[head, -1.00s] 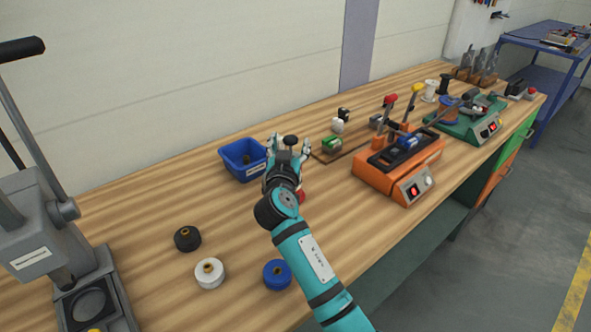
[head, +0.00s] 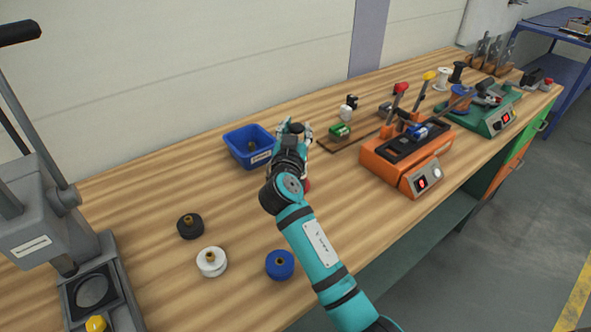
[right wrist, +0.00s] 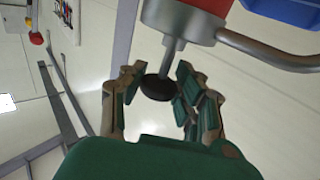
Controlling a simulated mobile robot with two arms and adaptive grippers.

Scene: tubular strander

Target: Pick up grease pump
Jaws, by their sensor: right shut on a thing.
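The grease pump (right wrist: 185,22) shows in the right wrist view as a grey and red body with a thin rod, a black knob and a curved grey pipe. My right gripper (right wrist: 160,90) has its fingers closed around the black knob. In the head view, the right gripper (head: 294,132) is over the worktop beside the blue bin, with the dark knob between its fingers. A small red part of the pump (head: 306,184) shows beside my wrist; the rest is hidden behind my arm. I cannot tell whether the pump touches the table. My left gripper is not in view.
A blue bin (head: 233,138) stands just left of the gripper. Black (head: 190,228), white (head: 212,262) and blue (head: 280,266) spools lie nearer. An orange machine (head: 385,172) is to the right, a grey press (head: 45,220) at left. Bare worktop lies between bin and spools.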

